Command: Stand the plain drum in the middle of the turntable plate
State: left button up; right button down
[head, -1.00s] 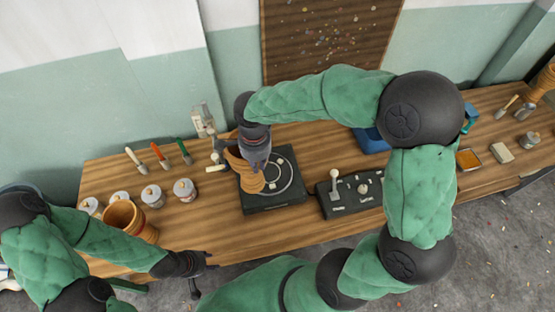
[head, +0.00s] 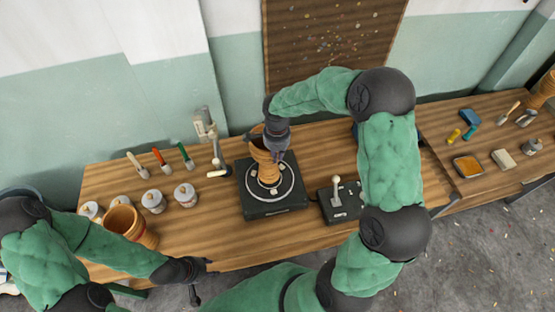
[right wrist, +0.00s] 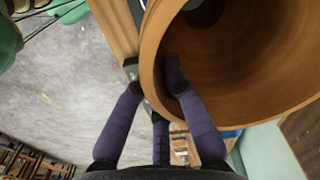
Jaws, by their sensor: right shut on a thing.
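The plain drum (head: 262,152), a light brown wooden goblet drum with an open top, stands nearly upright over the middle of the turntable plate (head: 291,185). Its foot shows inside the pale ring; I cannot tell whether it touches the plate. My right gripper (head: 276,146) is shut on the drum's upper rim from the right and hides part of it. In the right wrist view my fingers straddle the wall of the drum (right wrist: 240,60), one inside the bowl. My left gripper (head: 202,278) is open and empty near the table's front edge, away from the drum.
Another drum (head: 124,220) stands at the left among several lidded jars (head: 154,201). Brushes or tools (head: 161,158) lie behind them. A lamp-like stand (head: 213,145) is close left of the turntable. A dark box with a lever (head: 337,190) sits right of it.

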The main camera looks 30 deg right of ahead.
jog(key=shift+w+d+f, duration=0.1)
jog(key=shift+f, duration=0.75)
jog(key=shift+w+d+f, duration=0.1)
jog(key=shift+f, duration=0.75)
jog(key=shift+f, duration=0.15)
jog(key=c, duration=1.3)
grip_release()
jog(key=shift+s, duration=0.1)
notch_tip(320, 180, up, 12)
jog(key=shift+r+p, duration=0.15)
jog(key=shift+p, duration=0.3)
